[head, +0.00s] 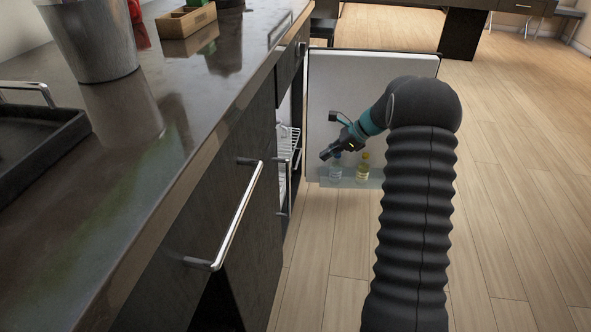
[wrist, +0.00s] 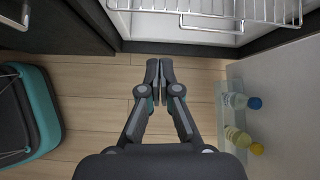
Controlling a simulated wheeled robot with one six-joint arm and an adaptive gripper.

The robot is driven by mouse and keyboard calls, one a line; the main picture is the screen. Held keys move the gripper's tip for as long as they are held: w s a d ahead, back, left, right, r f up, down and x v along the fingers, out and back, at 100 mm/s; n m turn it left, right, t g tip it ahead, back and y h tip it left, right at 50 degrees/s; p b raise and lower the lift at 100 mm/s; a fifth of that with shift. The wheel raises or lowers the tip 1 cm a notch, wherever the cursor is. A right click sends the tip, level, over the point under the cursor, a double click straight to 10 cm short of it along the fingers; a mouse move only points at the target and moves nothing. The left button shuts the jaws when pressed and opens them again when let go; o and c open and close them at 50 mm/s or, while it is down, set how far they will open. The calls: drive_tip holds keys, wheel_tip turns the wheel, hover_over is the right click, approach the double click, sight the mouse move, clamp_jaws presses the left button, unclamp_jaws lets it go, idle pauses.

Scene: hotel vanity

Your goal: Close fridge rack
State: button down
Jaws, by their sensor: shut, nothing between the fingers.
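The fridge rack (wrist: 222,8) is a chrome wire shelf across the top of the wrist view, extending from the white fridge interior. It also shows in the head view (head: 290,133) as thin wires at the cabinet opening. The fridge door (head: 375,68) stands wide open, its white inner side showing. My gripper (wrist: 160,62) is shut and empty, its tips just short of the fridge's front edge in the wrist picture. In the head view my gripper (head: 327,155) is in front of the open door, right of the rack. The rack's far part is hidden.
Two bottles, one clear with a blue cap (head: 336,168) and one yellow (head: 362,170), stand in the door shelf (head: 376,181). The counter (head: 150,130) and a cabinet with a bar handle (head: 238,216) lie left. The wooden floor (head: 515,190) is clear at right.

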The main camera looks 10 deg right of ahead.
drive_tip(key=w+a+f+m, duration=0.1)
drive_tip(key=w+a+f, duration=0.4)
drive_tip(key=a+f, duration=0.4)
drive_tip(key=shift+w+f, duration=0.3)
drive_tip(key=shift+w+a, duration=0.1)
idle(0.4)
